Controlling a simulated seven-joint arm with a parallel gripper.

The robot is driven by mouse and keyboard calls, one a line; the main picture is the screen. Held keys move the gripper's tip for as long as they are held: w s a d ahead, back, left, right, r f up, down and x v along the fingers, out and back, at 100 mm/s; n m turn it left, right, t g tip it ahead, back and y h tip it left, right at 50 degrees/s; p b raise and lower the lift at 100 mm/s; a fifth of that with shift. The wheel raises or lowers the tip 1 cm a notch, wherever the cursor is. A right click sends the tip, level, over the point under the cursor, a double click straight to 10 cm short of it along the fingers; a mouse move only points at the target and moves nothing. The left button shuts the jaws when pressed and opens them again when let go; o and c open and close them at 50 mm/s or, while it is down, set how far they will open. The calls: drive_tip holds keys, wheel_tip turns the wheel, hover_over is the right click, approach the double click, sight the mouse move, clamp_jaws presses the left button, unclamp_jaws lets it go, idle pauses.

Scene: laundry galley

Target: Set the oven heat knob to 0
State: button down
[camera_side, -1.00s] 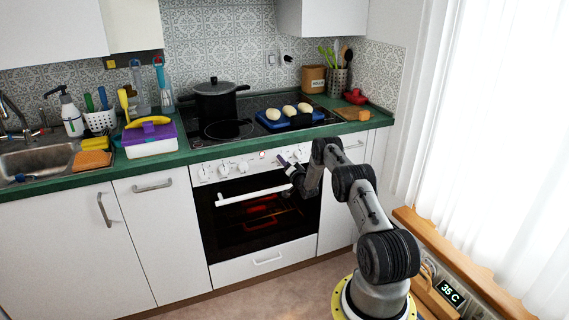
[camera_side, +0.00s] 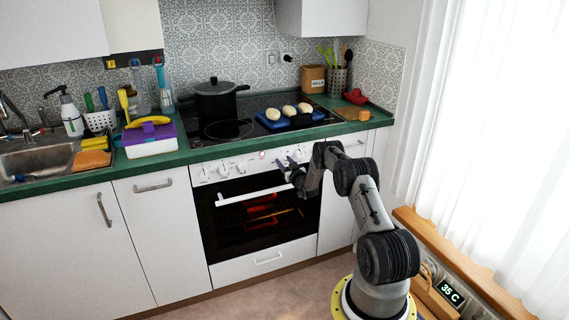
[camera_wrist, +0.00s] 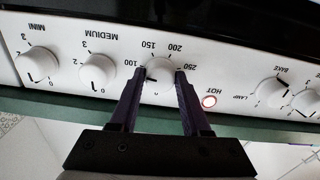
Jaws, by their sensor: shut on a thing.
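The oven heat knob (camera_wrist: 159,85) is white, with 100, 150, 200 and 250 printed around it. In the wrist view the lettering is upside down.
Other knobs flank it: MEDIUM (camera_wrist: 97,71), MINI (camera_wrist: 37,65) and the BAKE/LAMP knob (camera_wrist: 271,92). The red HOT light (camera_wrist: 209,101) is lit. The oven door handle (camera_side: 252,196) sticks out below. A blue tray (camera_side: 270,124) with rolls sits on the stove above.

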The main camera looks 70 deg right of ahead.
drive_tip(key=n, duration=0.5)
drive_tip(key=shift+n, duration=0.3)
drive_tip(key=n, duration=0.9)
drive_tip(key=shift+n, duration=2.3)
drive_tip(key=shift+c, duration=1.9)
unclamp_jaws()
